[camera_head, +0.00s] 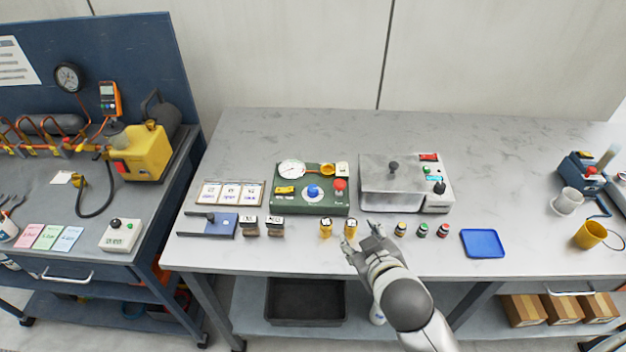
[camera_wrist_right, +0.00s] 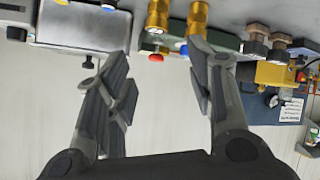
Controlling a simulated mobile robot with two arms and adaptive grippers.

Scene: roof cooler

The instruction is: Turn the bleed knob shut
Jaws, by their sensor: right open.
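A green test box (camera_head: 300,206) stands on the grey bench. On its top are a white dial gauge (camera_head: 291,170), a blue knob (camera_head: 313,191) and a red knob (camera_head: 339,185). I cannot tell which knob is the bleed knob. My right gripper (camera_head: 362,240) is open and empty in front of the box, to its lower right, near the bench's front edge. In the right wrist view, the red knob (camera_wrist_right: 155,58) and blue knob (camera_wrist_right: 184,50) show small between the open fingers, beyond two brass fittings (camera_wrist_right: 197,14). My left gripper does not show.
Two brass fittings (camera_head: 326,228) stand just left of my right gripper. Several small capped cylinders (camera_head: 422,230) and a blue tray (camera_head: 482,243) are to its right. A grey lidded box (camera_head: 390,190) stands beside the green box. The bench's back strip is clear.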

